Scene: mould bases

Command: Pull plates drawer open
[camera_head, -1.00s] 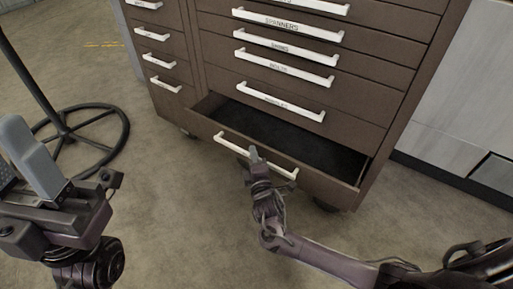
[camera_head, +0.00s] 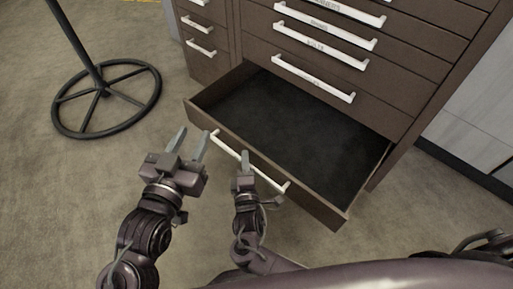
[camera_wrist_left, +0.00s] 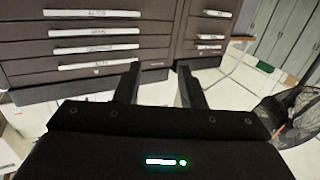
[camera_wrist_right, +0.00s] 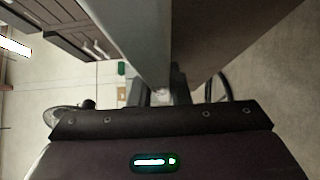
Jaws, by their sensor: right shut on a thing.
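The bottom drawer (camera_head: 290,120) of the brown cabinet stands well out, and its dark inside looks empty. Its white bar handle (camera_head: 262,174) runs along the drawer front; any label on it cannot be read. My right gripper (camera_head: 246,158) is shut on the handle near its middle. In the right wrist view the handle (camera_wrist_right: 140,30) crosses close in front of the fingers. My left gripper (camera_head: 192,140) is open and empty, left of the drawer front and apart from it. Its two fingers also show spread in the left wrist view (camera_wrist_left: 158,85).
Closed drawers with white handles (camera_head: 312,76) sit above the open one, and a narrower column of drawers (camera_head: 201,47) is at left. A black stand with a wheel-shaped base (camera_head: 105,97) is on the floor at left. Bare floor (camera_head: 60,200) lies at lower left.

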